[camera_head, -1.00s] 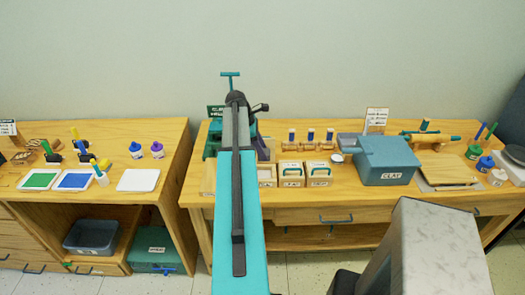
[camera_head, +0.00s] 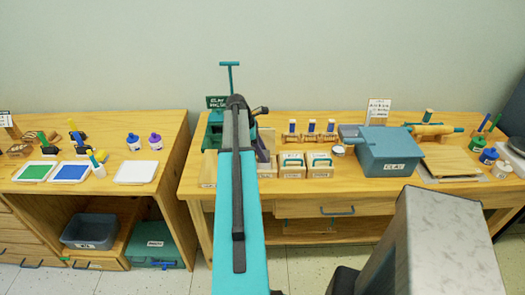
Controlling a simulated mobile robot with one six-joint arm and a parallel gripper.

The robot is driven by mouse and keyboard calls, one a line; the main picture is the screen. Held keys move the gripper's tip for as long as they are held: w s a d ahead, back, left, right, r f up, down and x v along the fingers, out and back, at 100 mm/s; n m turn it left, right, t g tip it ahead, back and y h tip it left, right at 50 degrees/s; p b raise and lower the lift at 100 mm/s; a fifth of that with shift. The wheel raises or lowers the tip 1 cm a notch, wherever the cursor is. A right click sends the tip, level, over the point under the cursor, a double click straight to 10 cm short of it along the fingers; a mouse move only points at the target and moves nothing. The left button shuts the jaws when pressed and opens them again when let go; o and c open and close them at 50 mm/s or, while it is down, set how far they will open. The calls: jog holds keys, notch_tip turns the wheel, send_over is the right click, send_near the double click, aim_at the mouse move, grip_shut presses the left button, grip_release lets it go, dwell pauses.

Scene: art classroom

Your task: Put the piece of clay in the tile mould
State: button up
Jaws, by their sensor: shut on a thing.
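My arm reaches up the middle of the picture, and its dark wrist joint ends over the back table. My gripper is hidden behind the arm, so its fingers and anything in them do not show. No piece of clay is visible. Two small wooden boxes, one on the left (camera_head: 292,171) and one on the right (camera_head: 320,171), have teal-framed tops and labels too small to read. They stand right of the arm. I cannot tell whether either is the tile mould. A pale wooden piece (camera_head: 267,171) beside them is partly covered by the arm.
A blue-grey box labelled CLAY (camera_head: 388,153) stands right of the boxes. Wooden-handled tools (camera_head: 311,134) stand behind the boxes. A gap separates the left table (camera_head: 150,124).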

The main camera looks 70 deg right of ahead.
jog(key=shift+f, duration=1.05)
jog(key=o, duration=1.2)
jog(key=shift+r, duration=0.1)
jog(key=shift+r+p, duration=2.65)
jog(key=shift+r, duration=1.25)
jog(key=shift+w, duration=0.1)
